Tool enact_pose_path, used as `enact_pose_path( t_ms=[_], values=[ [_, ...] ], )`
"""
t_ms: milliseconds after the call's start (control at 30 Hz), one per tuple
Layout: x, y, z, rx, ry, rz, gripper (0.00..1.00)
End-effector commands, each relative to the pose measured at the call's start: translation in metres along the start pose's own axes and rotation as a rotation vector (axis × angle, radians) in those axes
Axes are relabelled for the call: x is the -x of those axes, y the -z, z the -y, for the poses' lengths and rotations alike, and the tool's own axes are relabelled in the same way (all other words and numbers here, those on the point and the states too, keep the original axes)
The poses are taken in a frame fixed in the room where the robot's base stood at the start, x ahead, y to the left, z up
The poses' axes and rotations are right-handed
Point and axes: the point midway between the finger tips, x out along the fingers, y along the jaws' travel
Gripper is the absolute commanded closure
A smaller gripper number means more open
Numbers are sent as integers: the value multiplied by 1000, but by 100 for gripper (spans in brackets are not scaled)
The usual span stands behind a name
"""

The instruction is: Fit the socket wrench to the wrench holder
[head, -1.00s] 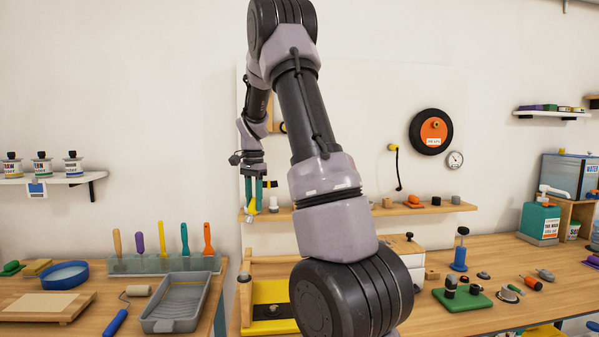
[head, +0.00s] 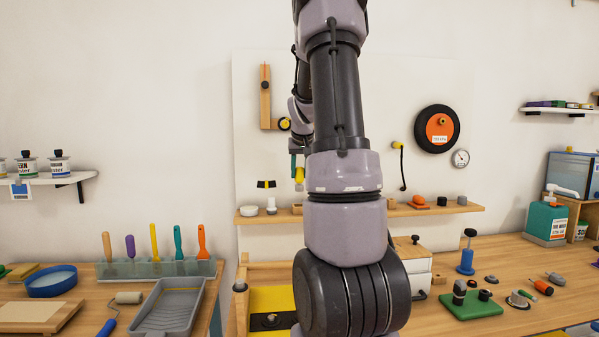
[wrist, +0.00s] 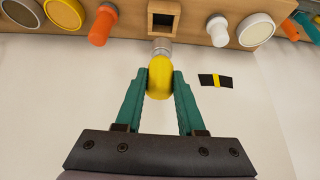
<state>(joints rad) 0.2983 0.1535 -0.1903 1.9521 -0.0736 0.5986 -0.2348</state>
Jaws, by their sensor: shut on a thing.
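The socket wrench has a yellow grip (wrist: 159,80) and a silvery metal end. My gripper (wrist: 162,74) has teal fingers shut on the yellow grip. The metal end points to a wooden block with a square dark hole (wrist: 164,20), which looks like the wrench holder. In the wrist view the end overlaps the block's lower edge; I cannot tell whether they touch. In the head view the wrench (head: 299,178) hangs upright above the shelf, apart from the wooden block (head: 297,208). My arm partly hides the gripper and block there.
The wall shelf (head: 450,210) carries a white disc (head: 248,211), a small pale cylinder (head: 271,205) and other parts beside the block. A black and yellow strip (wrist: 215,81) is on the wall close by. An L-shaped wooden piece (head: 266,100) is higher up.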

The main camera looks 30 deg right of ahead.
Motion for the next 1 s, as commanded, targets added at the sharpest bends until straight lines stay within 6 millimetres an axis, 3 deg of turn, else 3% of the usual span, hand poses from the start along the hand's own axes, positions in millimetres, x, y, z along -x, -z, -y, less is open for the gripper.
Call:
enact_pose_path(
  t_ms=[367,633,1000],
  values=[
    [1,1,0,-8,-4,-1,100],
    [10,6,4,-126,-74,-11,100],
    [-25,-14,2,-126,-73,-6,100]
  ],
)
